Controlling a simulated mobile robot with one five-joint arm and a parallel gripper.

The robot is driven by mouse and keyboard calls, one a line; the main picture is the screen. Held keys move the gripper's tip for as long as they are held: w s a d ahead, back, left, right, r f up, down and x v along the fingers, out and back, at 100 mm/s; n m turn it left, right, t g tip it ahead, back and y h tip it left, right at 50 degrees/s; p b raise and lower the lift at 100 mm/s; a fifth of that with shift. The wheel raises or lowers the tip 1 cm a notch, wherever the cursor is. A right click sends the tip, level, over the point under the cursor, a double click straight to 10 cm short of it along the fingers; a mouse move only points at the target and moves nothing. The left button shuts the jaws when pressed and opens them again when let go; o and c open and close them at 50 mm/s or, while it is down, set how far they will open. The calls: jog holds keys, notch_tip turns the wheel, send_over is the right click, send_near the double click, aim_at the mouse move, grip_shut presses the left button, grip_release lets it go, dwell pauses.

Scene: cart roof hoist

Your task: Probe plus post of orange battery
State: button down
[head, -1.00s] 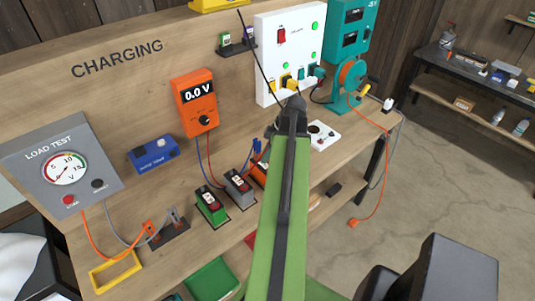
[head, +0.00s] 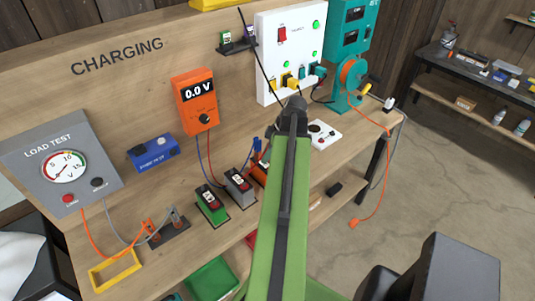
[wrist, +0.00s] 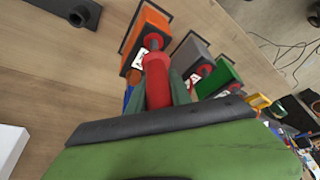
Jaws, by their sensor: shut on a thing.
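The orange battery (wrist: 148,30) lies ahead of my gripper (wrist: 160,88) in the wrist view. In the head view only an edge of the orange battery (head: 259,173) shows beside my arm. My gripper is shut on a red probe (wrist: 157,82) that points at the battery's red-ringed post (wrist: 153,41). The dark tip overlaps the post; I cannot tell whether they touch. A blue probe (head: 257,147) stands by the orange battery. The orange meter (head: 196,95) reads 0.0 V. My arm hides the gripper in the head view.
A grey battery (head: 238,187) and a green battery (head: 211,205) stand left of the orange one. A white switch plate (head: 322,135) lies to the right. A load tester (head: 62,165) and its clips are at the left.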

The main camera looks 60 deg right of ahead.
jog(key=shift+s+a+f+b, duration=0.1)
jog(key=shift+f+b, duration=0.3)
dwell(2.2)
jog(key=shift+r, duration=0.15)
notch_tip(320, 180, up, 7)
jog(key=p, duration=0.7)
